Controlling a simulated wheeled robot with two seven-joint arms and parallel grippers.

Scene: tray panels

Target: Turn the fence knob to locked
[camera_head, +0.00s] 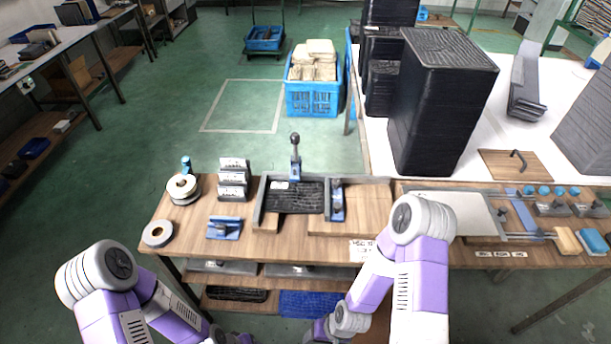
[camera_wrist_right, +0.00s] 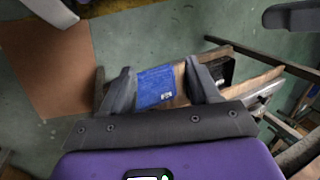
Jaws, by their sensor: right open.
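A fixture on the wooden bench holds a black ribbed tray panel (camera_head: 295,198) between grey side rails. At its right side stands a blue and grey fence part (camera_head: 337,203), which looks like the fence with its knob; the knob's setting is too small to tell. A lever with a dark ball top (camera_head: 295,140) stands upright behind the panel. My right gripper (camera_wrist_right: 159,76) is open and empty in the right wrist view, its fingers pointing toward a blue item (camera_wrist_right: 155,87) below. In the head view my right arm hides its gripper, and my left gripper is out of sight.
Tape rolls (camera_head: 182,188), a small rack (camera_head: 232,180) and a blue holder (camera_head: 224,228) stand left of the fixture. A grey plate (camera_head: 452,212) and small tools lie to the right. Tall black stacks (camera_head: 440,105) stand behind. Lower shelves hold a blue item (camera_head: 315,303).

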